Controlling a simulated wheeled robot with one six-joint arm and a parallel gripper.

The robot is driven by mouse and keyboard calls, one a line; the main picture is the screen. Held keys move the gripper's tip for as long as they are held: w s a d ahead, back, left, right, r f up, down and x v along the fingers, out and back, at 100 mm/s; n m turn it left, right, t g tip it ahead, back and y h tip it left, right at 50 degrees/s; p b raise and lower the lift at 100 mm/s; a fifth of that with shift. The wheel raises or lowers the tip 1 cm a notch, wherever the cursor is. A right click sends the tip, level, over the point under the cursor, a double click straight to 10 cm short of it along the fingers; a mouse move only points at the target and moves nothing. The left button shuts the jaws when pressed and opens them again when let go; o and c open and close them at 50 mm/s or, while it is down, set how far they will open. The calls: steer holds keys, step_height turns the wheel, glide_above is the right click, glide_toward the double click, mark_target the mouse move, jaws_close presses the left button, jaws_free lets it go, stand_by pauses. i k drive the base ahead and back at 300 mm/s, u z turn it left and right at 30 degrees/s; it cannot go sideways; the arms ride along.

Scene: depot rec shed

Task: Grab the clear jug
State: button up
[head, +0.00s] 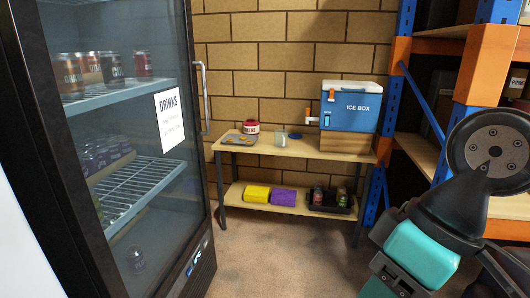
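A small clear vessel (281,138), which looks like the clear jug, stands upright on the top of the wooden table (313,150) against the brick wall. It is left of the blue ice box and small in view, so its handle is hard to make out. My arm, dark with teal parts, fills the lower right corner, near the camera and well apart from the vessel. The dark parts at its lower end are cut off by the frame edge, and I cannot make out the fingertips or whether they hold anything.
A blue ice box (352,108) stands at the table's right. A glass-door drinks fridge (140,200) stands left, orange-and-blue shelving (487,65) right. The floor (285,255) between is clear.

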mark_target(280, 135)
steer(key=z, duration=0.1)
steer(key=i, duration=3.8)
steer(key=u, duration=0.15)
